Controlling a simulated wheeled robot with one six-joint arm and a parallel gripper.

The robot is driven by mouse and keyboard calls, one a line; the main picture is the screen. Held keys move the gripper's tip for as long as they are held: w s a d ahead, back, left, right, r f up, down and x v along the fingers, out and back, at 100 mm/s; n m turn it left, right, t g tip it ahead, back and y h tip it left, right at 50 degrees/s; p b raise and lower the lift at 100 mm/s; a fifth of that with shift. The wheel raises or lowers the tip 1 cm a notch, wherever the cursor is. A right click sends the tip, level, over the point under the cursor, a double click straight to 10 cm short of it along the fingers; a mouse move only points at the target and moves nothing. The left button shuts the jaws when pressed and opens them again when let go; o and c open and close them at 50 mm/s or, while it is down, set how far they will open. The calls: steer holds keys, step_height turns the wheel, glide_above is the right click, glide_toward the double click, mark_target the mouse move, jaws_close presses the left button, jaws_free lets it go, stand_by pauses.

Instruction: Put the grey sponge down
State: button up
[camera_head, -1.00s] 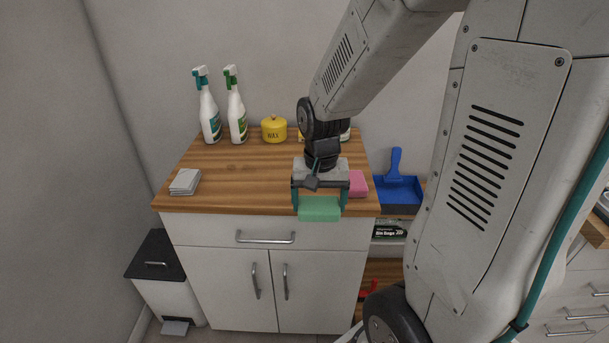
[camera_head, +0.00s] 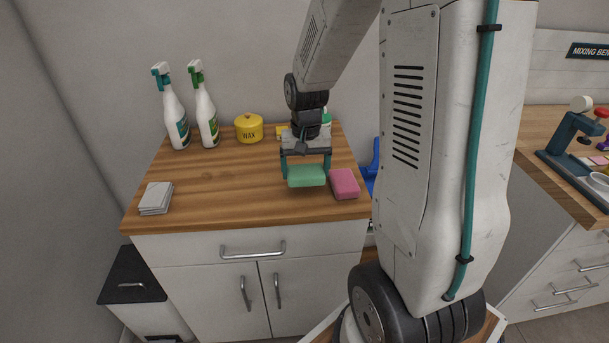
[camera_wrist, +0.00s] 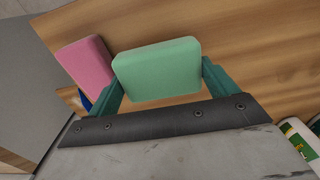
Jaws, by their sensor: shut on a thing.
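My gripper (camera_head: 305,168) is shut on a green sponge (camera_head: 306,177), holding it by its two ends. In the wrist view the green sponge (camera_wrist: 158,68) sits between the teal fingers. It is over the wooden counter top (camera_head: 225,190), near its right front part; I cannot tell whether it touches the wood. A pink sponge (camera_head: 345,184) lies just to its right, and it also shows in the wrist view (camera_wrist: 86,63). I see no grey sponge; a stack of thin pale grey pieces (camera_head: 156,198) lies at the counter's front left.
Two spray bottles (camera_head: 176,116) and a yellow wax tin (camera_head: 249,128) stand at the back. A yellow item (camera_head: 281,132) and a partly hidden bottle are behind my gripper. A blue dustpan (camera_head: 374,160) is beyond the right edge. The counter's middle is clear.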

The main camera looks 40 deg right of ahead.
mark_target(306, 170)
steer(key=shift+s+a+f, duration=0.1)
steer(key=shift+s+f, duration=0.1)
steer(key=shift+f, duration=1.3)
steer(key=shift+f, duration=0.15)
steer(key=o, duration=0.7)
